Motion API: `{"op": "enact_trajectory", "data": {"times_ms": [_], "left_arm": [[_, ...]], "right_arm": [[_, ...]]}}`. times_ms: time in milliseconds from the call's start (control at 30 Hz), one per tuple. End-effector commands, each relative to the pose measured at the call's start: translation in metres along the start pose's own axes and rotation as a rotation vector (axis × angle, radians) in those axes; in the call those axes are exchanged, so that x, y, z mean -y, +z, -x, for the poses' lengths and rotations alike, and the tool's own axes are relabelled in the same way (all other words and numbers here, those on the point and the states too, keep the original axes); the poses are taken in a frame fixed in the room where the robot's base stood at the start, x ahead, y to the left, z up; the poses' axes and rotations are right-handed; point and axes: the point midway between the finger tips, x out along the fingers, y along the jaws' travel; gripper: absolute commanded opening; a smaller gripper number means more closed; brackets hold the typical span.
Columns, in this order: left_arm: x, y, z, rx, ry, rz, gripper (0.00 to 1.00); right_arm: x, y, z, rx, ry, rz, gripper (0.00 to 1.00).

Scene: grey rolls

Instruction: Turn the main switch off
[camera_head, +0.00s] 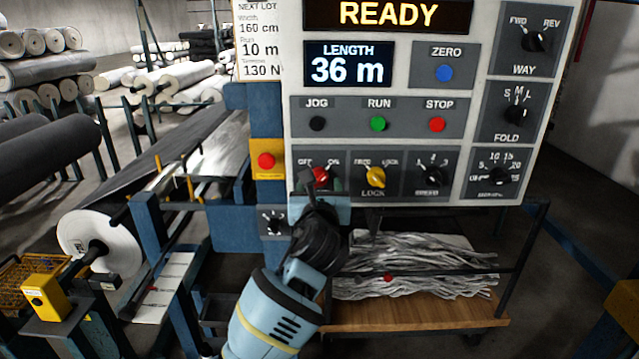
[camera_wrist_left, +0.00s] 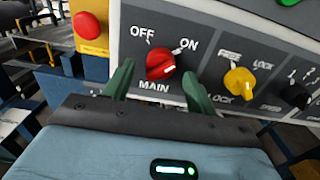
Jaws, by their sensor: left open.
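The main switch is a red rotary knob (camera_wrist_left: 160,62) on a grey plate marked OFF at upper left, ON at upper right and MAIN below. Its white mark lies to the right side, toward ON. It also shows in the head view (camera_head: 321,176), partly covered by my gripper. My left gripper (camera_wrist_left: 157,75) is open, with one green finger on each side of the knob. I cannot tell whether the fingers touch it. My left arm reaches up to the panel from below in the head view. My right gripper is not in view.
A yellow LOCK knob (camera_wrist_left: 240,82) sits just right of the main switch, with a black knob (camera_wrist_left: 296,95) beyond it. A red button on a yellow plate (camera_head: 266,161) is close on the left. JOG, RUN and STOP buttons (camera_head: 437,125) are above. A wooden shelf (camera_head: 420,312) is below.

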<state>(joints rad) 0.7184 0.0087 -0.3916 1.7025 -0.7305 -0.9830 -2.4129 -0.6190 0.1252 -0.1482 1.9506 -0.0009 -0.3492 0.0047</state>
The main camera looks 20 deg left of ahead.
Motion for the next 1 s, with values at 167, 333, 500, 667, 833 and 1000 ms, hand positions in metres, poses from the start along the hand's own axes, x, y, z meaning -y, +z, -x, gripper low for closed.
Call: {"op": "enact_trajectory", "data": {"times_ms": [167, 333, 500, 667, 833, 1000], "left_arm": [[0.000, 0.001, -0.015, 0.000, 0.001, 0.001, 0.57], [0.000, 0.000, -0.019, 0.000, 0.000, 0.001, 0.57], [0.000, 0.000, -0.019, 0.000, -0.001, 0.001, 0.57], [0.000, 0.000, -0.019, 0.000, 0.000, 0.001, 0.41], [0.000, 0.000, -0.019, 0.000, 0.000, 0.001, 0.19], [0.000, 0.000, -0.019, 0.000, 0.000, 0.003, 0.12]], "right_arm": [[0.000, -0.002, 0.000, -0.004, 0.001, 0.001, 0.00], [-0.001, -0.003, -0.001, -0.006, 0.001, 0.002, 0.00], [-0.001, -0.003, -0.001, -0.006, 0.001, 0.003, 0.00], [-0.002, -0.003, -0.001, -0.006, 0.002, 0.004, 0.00], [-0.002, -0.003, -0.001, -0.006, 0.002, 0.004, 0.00], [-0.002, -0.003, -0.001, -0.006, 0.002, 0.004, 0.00]]}}
